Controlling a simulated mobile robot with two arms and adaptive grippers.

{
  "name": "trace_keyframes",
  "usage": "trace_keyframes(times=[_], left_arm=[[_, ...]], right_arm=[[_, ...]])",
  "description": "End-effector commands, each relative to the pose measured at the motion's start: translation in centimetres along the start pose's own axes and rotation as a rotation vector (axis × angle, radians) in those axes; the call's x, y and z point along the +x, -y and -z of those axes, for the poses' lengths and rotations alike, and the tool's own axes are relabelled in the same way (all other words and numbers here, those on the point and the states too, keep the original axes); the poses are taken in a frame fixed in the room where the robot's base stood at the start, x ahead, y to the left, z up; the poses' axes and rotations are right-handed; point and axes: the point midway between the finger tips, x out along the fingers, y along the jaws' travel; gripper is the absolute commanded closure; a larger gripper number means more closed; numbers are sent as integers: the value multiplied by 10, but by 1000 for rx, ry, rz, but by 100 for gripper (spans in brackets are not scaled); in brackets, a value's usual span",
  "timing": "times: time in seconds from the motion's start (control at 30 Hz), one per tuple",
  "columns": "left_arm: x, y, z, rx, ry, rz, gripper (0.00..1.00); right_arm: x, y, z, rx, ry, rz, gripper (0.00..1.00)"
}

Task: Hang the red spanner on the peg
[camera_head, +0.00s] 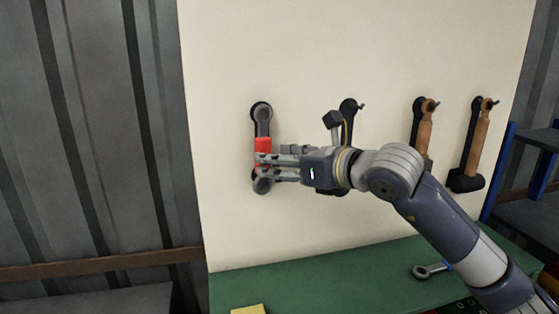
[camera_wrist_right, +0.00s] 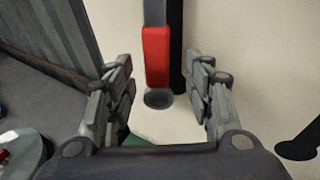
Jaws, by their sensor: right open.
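The red spanner (camera_head: 263,145), grey with a red grip, hangs upright at the left of the cream board, its upper ring at the peg in front of a black outline. The peg itself is hidden behind the ring. My right gripper (camera_head: 262,165) reaches in from the right at the lower part of the red grip. In the right wrist view my right gripper (camera_wrist_right: 160,62) is open, with a finger on each side of the red spanner (camera_wrist_right: 157,58) and visible gaps to it. My left gripper is in neither view.
A hammer (camera_head: 333,121) hangs partly behind my right arm. Two wooden-handled tools (camera_head: 424,132) (camera_head: 478,140) hang farther right. The green bench (camera_head: 300,284) below carries a yellow block (camera_head: 248,310) and a spanner with a blue part (camera_head: 432,270).

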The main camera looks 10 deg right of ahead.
Motion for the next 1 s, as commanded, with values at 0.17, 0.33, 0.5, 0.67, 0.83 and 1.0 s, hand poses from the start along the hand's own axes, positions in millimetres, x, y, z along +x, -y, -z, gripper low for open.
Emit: trace_keyframes(times=[0.17, 0.33, 0.5, 0.67, 0.83, 1.0], left_arm=[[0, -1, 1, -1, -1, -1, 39], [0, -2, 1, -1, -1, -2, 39], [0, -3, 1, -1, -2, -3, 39], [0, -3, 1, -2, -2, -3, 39], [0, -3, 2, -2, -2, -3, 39], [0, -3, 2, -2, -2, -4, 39]], right_arm=[[-20, 1, 0, -3, 1, 3, 52], [-57, 1, 0, -3, 2, 4, 52], [-92, 1, 0, -3, 0, 5, 52], [-112, 1, 0, -1, 2, 2, 52], [-119, 0, 0, 0, 2, 0, 52], [-119, 0, -1, 0, 3, 0, 52]])
